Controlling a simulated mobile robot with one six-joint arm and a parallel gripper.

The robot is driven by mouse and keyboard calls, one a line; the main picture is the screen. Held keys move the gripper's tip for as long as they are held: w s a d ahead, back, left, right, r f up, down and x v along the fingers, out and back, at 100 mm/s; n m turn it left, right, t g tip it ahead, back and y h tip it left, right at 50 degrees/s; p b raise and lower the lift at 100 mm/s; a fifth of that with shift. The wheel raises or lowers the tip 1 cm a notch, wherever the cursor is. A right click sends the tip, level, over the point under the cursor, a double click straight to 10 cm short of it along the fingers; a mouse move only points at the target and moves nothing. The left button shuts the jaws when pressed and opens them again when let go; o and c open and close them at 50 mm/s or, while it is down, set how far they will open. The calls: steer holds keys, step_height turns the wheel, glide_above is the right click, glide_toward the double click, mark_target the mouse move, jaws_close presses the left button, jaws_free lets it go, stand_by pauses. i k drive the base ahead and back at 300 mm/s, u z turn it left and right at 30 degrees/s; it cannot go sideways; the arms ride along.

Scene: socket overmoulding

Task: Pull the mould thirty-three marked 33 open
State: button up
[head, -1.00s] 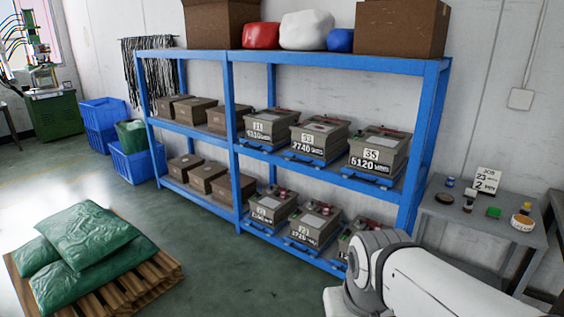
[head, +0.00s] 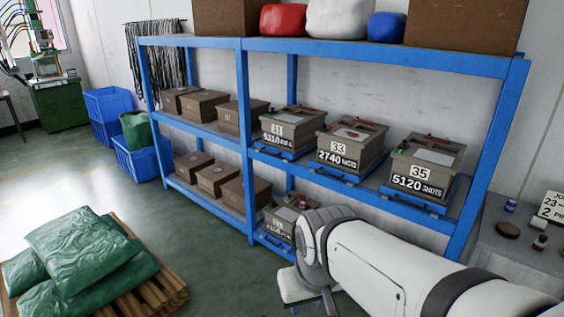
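The mould marked 33 (head: 345,146) is a grey-brown box on the middle shelf of the blue rack, between the moulds marked 31 (head: 283,132) and 35 (head: 424,165). It bears a white 33 label and "2740" on its front, and it sits on a blue tray (head: 335,172). It stands in line with its neighbours on the shelf. My arm reaches in from the lower right, below and in front of the middle shelf. My gripper's fingers cannot be made out, and it is apart from mould 33.
The blue rack (head: 246,113) also holds brown boxes (head: 202,106) at left and lower moulds, partly hidden by my arm. A pallet (head: 160,297) with green sacks (head: 83,247) lies at lower left. A grey table (head: 500,243) stands at right. Floor between pallet and rack is clear.

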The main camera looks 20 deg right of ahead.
mark_target(351, 148)
steer(key=z, duration=0.4)
steer(key=i, duration=0.95)
steer(key=z, duration=0.85)
steer(key=i, duration=0.55)
steer(key=u, duration=0.05)
